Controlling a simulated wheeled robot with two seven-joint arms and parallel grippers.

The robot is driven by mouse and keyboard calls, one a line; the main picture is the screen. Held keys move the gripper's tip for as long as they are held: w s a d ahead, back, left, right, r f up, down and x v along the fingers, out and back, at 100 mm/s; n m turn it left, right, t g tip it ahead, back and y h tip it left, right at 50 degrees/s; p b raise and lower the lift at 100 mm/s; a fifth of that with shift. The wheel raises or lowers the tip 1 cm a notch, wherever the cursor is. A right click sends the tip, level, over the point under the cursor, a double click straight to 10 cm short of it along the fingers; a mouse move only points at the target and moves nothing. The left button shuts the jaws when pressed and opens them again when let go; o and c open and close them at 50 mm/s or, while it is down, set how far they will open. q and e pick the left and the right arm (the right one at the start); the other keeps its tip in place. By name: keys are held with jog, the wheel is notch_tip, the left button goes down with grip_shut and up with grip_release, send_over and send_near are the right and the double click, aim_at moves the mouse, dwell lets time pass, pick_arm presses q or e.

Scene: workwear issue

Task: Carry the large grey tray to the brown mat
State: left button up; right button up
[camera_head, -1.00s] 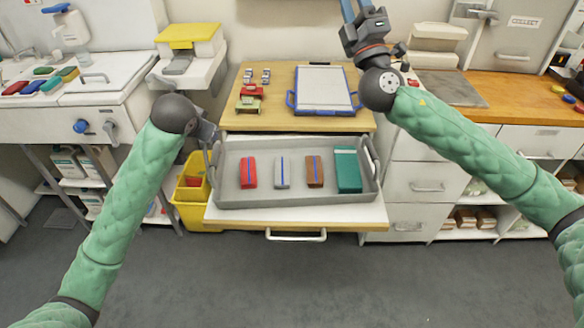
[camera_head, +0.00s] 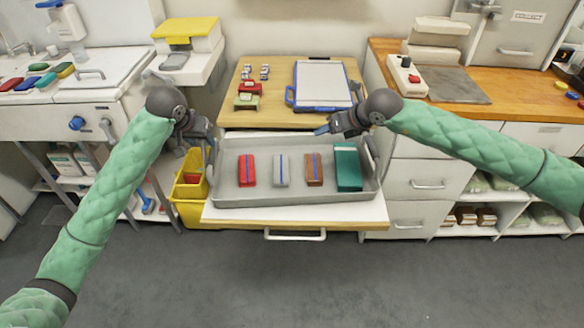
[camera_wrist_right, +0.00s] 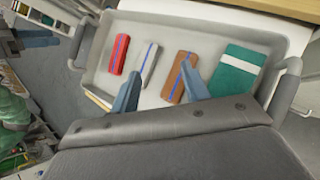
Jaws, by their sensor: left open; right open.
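The large grey tray (camera_head: 295,197) lies on a white pulled-out board (camera_head: 375,212) and also shows in the right wrist view (camera_wrist_right: 100,50). It holds a red block (camera_head: 247,170), a grey block (camera_head: 281,170), a brown block (camera_head: 314,169) and a teal box (camera_head: 347,168). A raised handle stands at each short end. My left gripper (camera_head: 210,142) is open at the tray's left handle; I cannot tell whether it touches. My right gripper (camera_head: 323,130) is open and empty above the tray's back right part. A flat grey-brown mat (camera_head: 452,88) lies on the right counter.
A blue-rimmed clipboard-like tray (camera_head: 322,85) and small items lie on the wooden surface behind the grey tray. A white switch box (camera_head: 407,78) stands beside the mat. A yellow bin (camera_head: 188,190) is left of the tray. The floor in front is clear.

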aim_at(211, 152)
jog(key=d+f+m+h, duration=0.1)
jog(key=d+h, duration=0.2)
jog(key=d, duration=0.1)
jog(key=d+f+m+g+h, duration=0.1)
jog(key=d+h, duration=0.1)
jog(key=d, duration=0.2)
jog(key=s+d+f+m+h, duration=0.1)
jog(key=d+f+m+h, duration=0.1)
jog(key=d, duration=0.3)
jog(key=shift+d+g+h, duration=0.1)
jog(key=shift+g+h, duration=0.2)
jog(key=shift+h, duration=0.5)
jog(key=shift+s+d+m, duration=0.2)
jog(key=shift+m, duration=0.1)
pick_arm(q)
jog(key=n, duration=0.2)
jog(key=shift+s+d+f+n+g+h, duration=0.25)
jog(key=shift+d+f+n+g+h, duration=0.05)
jog(key=shift+n, duration=0.1)
jog(key=shift+f, duration=0.1)
pick_arm(e)
jog(key=shift+f, duration=0.15)
pick_arm(q)
jog(key=shift+x, duration=3.85)
pick_arm(e)
jog(key=shift+x, duration=3.85)
pick_arm(q)
grip_shut()
pick_arm(e)
grip_shut()
